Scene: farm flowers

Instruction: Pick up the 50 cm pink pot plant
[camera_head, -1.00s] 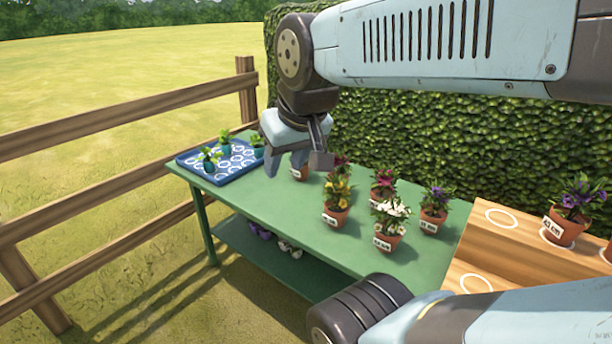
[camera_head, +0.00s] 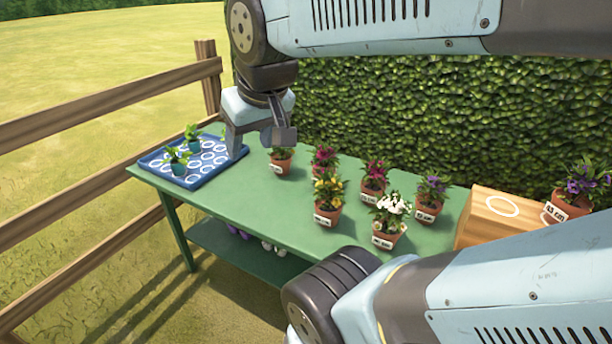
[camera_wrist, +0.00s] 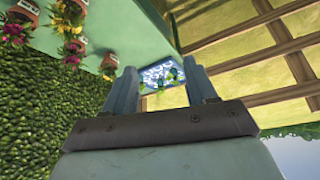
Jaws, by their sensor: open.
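Two pots with pink-magenta flowers stand on the green table (camera_head: 240,198): the back pink plant (camera_head: 324,158) and another pink plant (camera_head: 374,178) to its right. Their labels are too small to read, so I cannot tell which is 50 cm. My gripper (camera_head: 260,140) is open and empty above the back of the table, left of both. In the wrist view, the gripper (camera_wrist: 164,88) shows two spread fingers with nothing held between them. Pots with pink and yellow flowers show at that view's upper left.
A blue tray (camera_head: 212,164) with seedlings lies at the table's left end. A yellow plant (camera_head: 328,190), white plant (camera_head: 390,208) and purple plant (camera_head: 432,188) crowd near the pink ones. A wooden stand (camera_head: 488,222) is at right; a hedge (camera_head: 420,115) stands behind.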

